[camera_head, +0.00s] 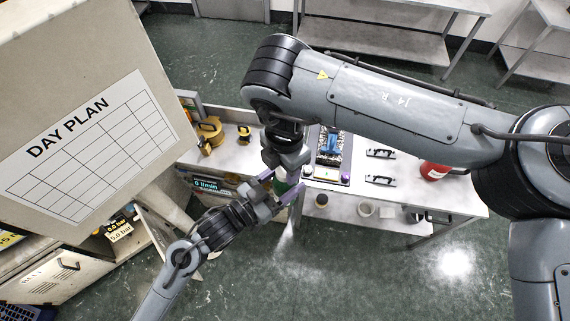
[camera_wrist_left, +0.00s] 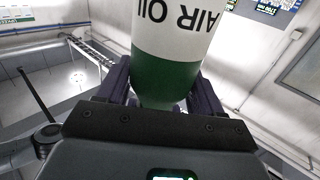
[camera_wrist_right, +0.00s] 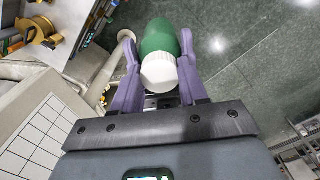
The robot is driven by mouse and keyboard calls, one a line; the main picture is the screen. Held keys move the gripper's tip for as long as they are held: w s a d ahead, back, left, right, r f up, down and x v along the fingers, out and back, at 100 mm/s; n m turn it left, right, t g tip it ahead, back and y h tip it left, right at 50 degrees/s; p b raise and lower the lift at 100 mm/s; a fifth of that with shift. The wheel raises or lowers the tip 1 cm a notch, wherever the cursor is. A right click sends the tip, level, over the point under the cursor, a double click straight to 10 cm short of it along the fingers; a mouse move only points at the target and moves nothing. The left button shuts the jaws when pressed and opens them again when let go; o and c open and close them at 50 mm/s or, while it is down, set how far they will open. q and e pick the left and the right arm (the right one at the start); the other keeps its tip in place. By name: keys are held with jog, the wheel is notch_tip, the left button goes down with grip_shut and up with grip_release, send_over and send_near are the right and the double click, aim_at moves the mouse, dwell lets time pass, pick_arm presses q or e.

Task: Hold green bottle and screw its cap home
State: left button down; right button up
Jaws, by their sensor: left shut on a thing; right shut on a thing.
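The green bottle (camera_head: 282,186) is held up between my two grippers in the head view, clear of the bench. My left gripper (camera_head: 277,186) is shut on its body. In the left wrist view the bottle (camera_wrist_left: 166,78) shows a white band reading "AIR OIL", upside down, between the dark fingers. My right gripper (camera_head: 283,168) comes from above and hides the cap in the head view. In the right wrist view the white cap (camera_wrist_right: 159,74) sits at the near end of the bottle (camera_wrist_right: 160,37), between the purple fingers, which are shut on it. The cap's thread is hidden.
A white bench (camera_head: 398,198) stands behind the grippers, with a dark tray (camera_head: 329,177), black-handled pieces and a red container (camera_head: 433,171). A large "DAY PLAN" board (camera_head: 92,142) stands close on the left. Yellow spools (camera_head: 210,130) lie beyond it. Open floor lies in front.

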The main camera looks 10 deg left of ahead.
jog(key=m, duration=0.4)
jog(key=shift+m, duration=0.3)
jog(key=o, duration=1.2)
jog(key=shift+c, duration=0.2)
jog(key=shift+r, duration=2.25)
jog(key=shift+c, duration=0.4)
